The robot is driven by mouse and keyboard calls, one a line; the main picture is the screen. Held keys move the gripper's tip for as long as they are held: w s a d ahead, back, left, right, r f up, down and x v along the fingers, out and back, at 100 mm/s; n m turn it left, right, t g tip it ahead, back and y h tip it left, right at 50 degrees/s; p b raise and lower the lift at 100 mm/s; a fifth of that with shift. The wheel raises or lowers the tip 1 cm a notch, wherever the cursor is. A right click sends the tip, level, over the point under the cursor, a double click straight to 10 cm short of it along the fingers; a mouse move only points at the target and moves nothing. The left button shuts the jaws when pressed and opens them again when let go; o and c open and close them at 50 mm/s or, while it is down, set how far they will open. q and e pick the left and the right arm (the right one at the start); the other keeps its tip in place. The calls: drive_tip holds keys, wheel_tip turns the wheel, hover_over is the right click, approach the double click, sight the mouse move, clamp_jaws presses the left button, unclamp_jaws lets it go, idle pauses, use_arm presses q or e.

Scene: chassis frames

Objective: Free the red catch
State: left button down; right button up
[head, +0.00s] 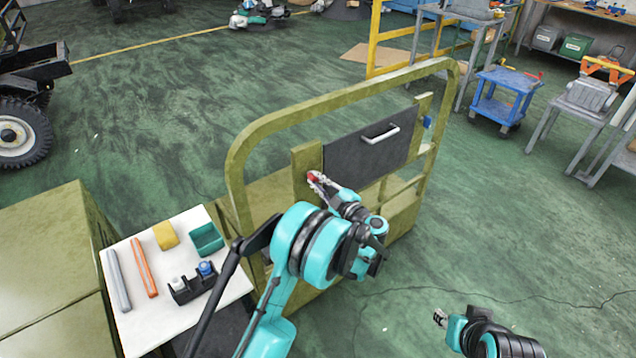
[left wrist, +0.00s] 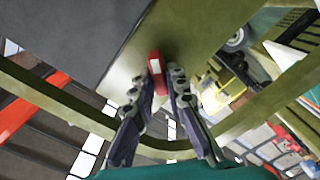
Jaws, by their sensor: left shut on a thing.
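The red catch (head: 313,176) sits on the olive post at the left edge of a dark panel (head: 372,147) with a white handle. In the left wrist view the red catch (left wrist: 156,74) has a pale patch and lies between the fingertips. My left gripper (head: 318,181) is at the catch and shut on it; it also shows in the left wrist view (left wrist: 161,90). The fingers partly cover the catch in the head view. My right gripper (head: 440,318) is low at the right, away from the frame; its fingers are too small to read.
An olive tube frame (head: 240,165) surrounds the panel. A white-topped table (head: 133,323) at the left holds a grey bar, an orange bar, a yellow block, a green tray (head: 207,239) and a black holder (head: 193,284). A blue cart (head: 503,98) stands back right. Green floor is open at the right.

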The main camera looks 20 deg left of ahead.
use_arm(q)
drive_tip(key=n, duration=0.3)
drive_tip(key=shift+f+n, duration=0.1)
drive_tip(key=shift+n, duration=0.3)
drive_tip(key=shift+f+n, duration=0.1)
drive_tip(key=shift+n, duration=1.8)
drive_tip(key=c, duration=1.5)
unclamp_jaws()
drive_tip(key=shift+c, duration=0.2)
drive_tip(key=v, duration=1.2)
drive_tip(key=shift+s, duration=0.1)
